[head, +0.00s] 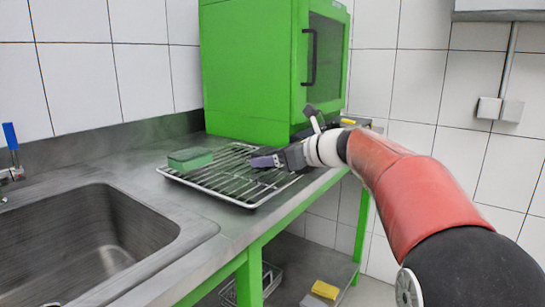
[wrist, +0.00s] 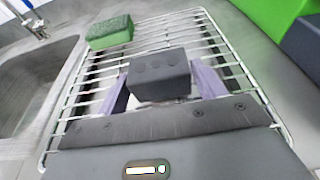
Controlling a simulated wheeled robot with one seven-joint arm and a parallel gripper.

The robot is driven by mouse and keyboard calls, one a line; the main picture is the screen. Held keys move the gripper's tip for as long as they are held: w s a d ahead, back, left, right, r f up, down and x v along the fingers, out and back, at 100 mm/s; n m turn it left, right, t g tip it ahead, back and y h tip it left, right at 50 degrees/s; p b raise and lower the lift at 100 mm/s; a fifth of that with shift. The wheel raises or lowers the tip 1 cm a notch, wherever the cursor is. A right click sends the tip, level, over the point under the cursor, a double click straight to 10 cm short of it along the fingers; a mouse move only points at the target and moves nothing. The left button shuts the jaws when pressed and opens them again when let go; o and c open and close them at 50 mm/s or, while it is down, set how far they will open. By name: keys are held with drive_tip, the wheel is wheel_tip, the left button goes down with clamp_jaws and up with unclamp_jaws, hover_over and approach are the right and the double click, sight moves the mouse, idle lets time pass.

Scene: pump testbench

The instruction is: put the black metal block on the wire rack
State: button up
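The black metal block (wrist: 158,75) is dark grey, with round marks on its upper face. In the wrist view it sits between the purple fingers of my gripper (wrist: 160,88), which press close against both sides. The block is over the middle of the wire rack (wrist: 83,100); I cannot tell whether it touches the wires. In the head view my gripper (head: 262,161) is low over the right part of the wire rack (head: 249,206), and the block is mostly hidden there.
A green sponge (head: 190,158) lies on the rack's left side. A sink (head: 85,240) is to the left, and a large green cabinet (head: 250,75) stands behind the rack. A yellow item (head: 325,290) is on the lower shelf. Bare counter lies between sink and rack.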

drive_tip(key=shift+o, duration=1.2)
drive_tip(key=shift+r, duration=0.15)
drive_tip(key=v, duration=1.2)
